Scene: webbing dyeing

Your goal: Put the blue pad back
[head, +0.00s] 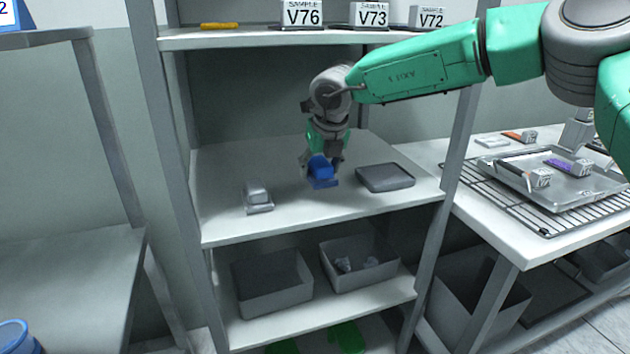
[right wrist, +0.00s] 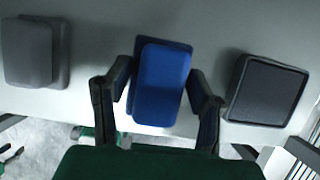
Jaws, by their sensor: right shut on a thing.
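The blue pad (head: 322,173) is in my right gripper (head: 322,166), over the middle shelf of the rack in the head view. In the right wrist view the blue pad (right wrist: 160,82) sits between the two fingers of my right gripper (right wrist: 160,95), which are shut on it. Whether the pad's underside touches the shelf, I cannot tell. The pad is between a grey block-shaped pad (head: 257,197) on the left and a dark shallow tray (head: 386,177) on the right. My left gripper is not in view.
The middle shelf (head: 290,222) has free room in front of the blue pad. Two grey bins (head: 272,284) stand on the shelf below. Sample labels V76, V73 and V72 stand on the top shelf (head: 240,42). A bench with a wire rack and metal tray (head: 560,200) is at the right.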

